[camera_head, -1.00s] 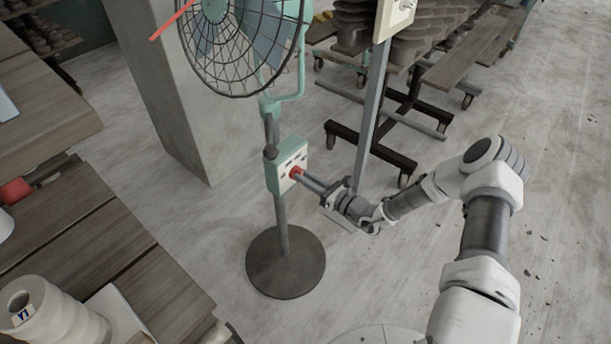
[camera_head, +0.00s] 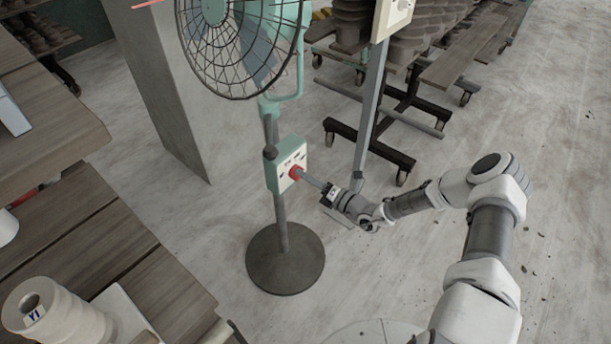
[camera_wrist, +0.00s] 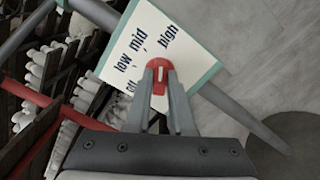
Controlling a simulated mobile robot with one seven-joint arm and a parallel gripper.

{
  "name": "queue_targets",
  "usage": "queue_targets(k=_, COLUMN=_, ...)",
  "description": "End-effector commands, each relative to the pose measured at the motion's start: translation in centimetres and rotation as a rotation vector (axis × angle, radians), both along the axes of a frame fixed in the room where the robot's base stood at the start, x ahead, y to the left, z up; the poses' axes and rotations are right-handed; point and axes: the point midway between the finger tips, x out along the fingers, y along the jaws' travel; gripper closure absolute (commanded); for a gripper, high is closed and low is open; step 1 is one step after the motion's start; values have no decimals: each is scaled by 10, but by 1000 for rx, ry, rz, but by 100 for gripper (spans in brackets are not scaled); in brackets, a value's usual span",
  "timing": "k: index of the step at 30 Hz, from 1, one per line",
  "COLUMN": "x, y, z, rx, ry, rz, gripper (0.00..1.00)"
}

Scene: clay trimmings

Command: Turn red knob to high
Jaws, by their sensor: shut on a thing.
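The red knob (camera_head: 295,173) is on the pale face of the green control box (camera_head: 274,176) on the fan's pole. In the wrist view, the knob (camera_wrist: 158,64) sits on the white panel (camera_wrist: 185,52), marked off, low, mid and high. A light mark on the knob points up the picture, roughly between the words mid and high; its exact setting is hard to tell. My gripper (camera_head: 302,176) reaches the box from the right. Its fingers (camera_wrist: 160,80) are shut on the knob, one on each side, partly covering it.
The fan (camera_head: 240,45) stands on a round dark base (camera_head: 285,258). Wooden tables (camera_head: 110,240) are at left, with a cream spool (camera_head: 60,315). A grey post (camera_head: 370,115) and a wheeled rack (camera_head: 375,145) stand behind my gripper.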

Motion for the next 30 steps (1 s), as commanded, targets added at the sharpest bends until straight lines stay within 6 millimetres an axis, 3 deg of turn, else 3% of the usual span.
queue_targets(k=10, x=0, y=0, z=-1, rx=86, ry=112, rz=-1, gripper=100)
queue_targets(k=26, x=0, y=-1, z=-1, rx=101, ry=132, rz=0, gripper=100)
queue_targets(k=27, x=0, y=-1, z=-1, rx=101, ry=132, rz=0, gripper=75)
queue_targets(k=30, x=0, y=0, z=-1, rx=101, ry=131, rz=-1, gripper=57)
